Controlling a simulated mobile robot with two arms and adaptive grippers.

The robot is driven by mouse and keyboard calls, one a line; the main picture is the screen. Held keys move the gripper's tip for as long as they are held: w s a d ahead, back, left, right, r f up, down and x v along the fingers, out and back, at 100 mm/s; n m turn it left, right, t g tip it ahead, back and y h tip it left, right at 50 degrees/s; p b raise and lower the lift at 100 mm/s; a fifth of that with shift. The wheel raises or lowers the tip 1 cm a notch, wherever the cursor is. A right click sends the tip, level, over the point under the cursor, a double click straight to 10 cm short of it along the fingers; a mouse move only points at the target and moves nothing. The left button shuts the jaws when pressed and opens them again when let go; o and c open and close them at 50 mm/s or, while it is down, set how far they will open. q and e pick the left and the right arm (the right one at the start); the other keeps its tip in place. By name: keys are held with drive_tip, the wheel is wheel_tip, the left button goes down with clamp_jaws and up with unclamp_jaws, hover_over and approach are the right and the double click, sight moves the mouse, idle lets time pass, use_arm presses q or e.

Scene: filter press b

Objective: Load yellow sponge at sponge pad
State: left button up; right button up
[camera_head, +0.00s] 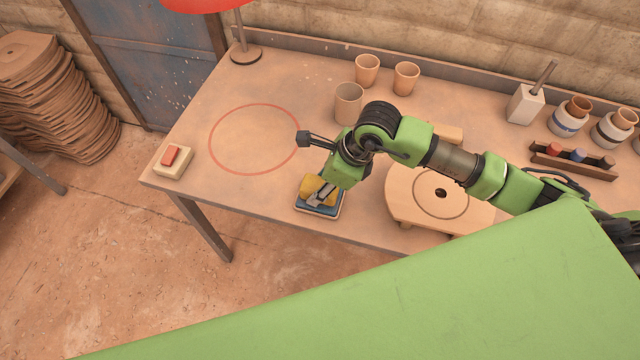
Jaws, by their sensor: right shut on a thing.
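The yellow sponge (311,185) is at the front edge area of the workbench. It is in my right gripper (319,197), whose grey fingers are shut on it and hide part of it. Under the sponge is a small dark blue square pad with a pale rim (320,212), near the table's front edge. The sponge is over this pad; I cannot tell whether it touches it. My left gripper is not in view.
Behind stand several clay cups (349,103). A round wooden wheel stand (405,200) is close to the right of the pad. A red circle outline (227,165) marks clear table on the left. A cream block with a red piece (172,160) sits at the left corner.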

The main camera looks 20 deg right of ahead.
sight(320, 185)
drive_tip(key=shift+s+f+b, duration=0.1)
drive_tip(key=shift+f+b, duration=0.4)
drive_tip(key=shift+b, duration=0.05)
idle(1.6)
drive_tip(key=shift+r+p, duration=2.05)
drive_tip(key=shift+r, duration=1.55)
